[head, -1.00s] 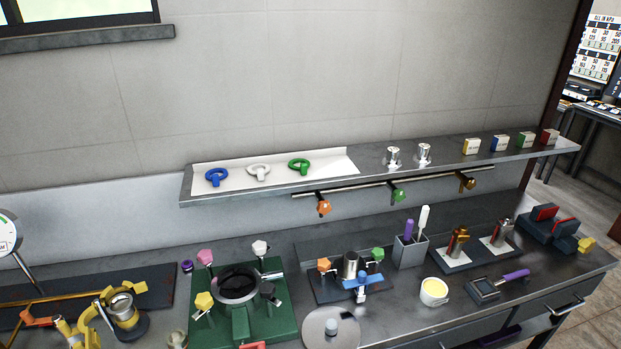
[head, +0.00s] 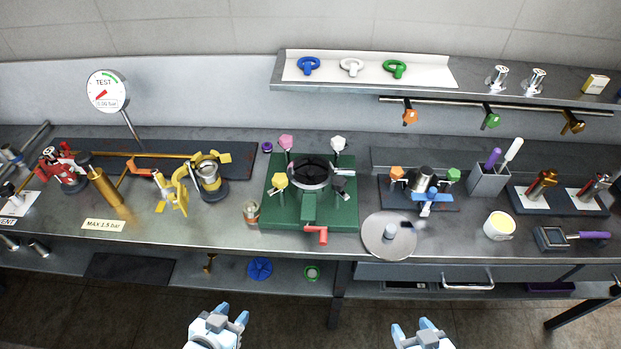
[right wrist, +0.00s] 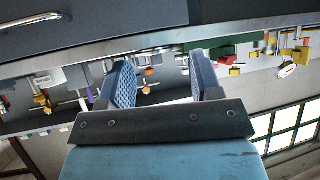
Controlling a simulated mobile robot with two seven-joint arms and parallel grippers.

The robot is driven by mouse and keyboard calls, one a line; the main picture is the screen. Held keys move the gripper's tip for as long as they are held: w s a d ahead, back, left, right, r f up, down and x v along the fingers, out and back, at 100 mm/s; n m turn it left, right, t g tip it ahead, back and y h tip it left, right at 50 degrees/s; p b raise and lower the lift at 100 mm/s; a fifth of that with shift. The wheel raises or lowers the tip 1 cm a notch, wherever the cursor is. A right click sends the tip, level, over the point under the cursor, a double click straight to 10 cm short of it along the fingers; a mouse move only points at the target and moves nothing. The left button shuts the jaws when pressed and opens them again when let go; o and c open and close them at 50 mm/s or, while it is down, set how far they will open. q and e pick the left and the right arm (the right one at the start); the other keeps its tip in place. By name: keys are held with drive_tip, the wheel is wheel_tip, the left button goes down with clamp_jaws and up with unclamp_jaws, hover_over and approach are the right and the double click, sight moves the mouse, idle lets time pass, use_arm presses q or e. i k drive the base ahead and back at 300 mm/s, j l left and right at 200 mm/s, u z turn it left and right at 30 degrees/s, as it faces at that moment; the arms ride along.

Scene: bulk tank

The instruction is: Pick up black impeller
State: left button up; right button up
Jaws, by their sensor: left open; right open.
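A black, vaned round part that looks like the black impeller (head: 311,171) sits inside the ring-shaped housing on a green base plate (head: 280,220), in the middle of the bench. Its fine shape is too small to tell. My left gripper (head: 232,313) is open and empty at the bottom of the head view, in front of the bench and below its top. My right gripper (head: 412,329) is open and empty, also in front of the bench, further right. In the right wrist view its two blue-padded fingers (right wrist: 163,80) stand apart with nothing between them.
Coloured knobs, pink (head: 286,142), white (head: 338,143) and yellow (head: 279,180), surround the housing. A red handle (head: 316,236) sticks out in front. A round metal lid (head: 389,236) lies to the right. A blue wheel (head: 260,268) is on the lower shelf.

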sight(309, 176)
drive_tip(key=l, duration=0.4)
drive_tip(key=i+l+u, duration=0.1)
drive_tip(key=l, duration=0.35)
drive_tip(key=l+u, duration=0.1)
drive_tip(key=u, duration=1.5)
drive_tip(key=i+l, duration=0.05)
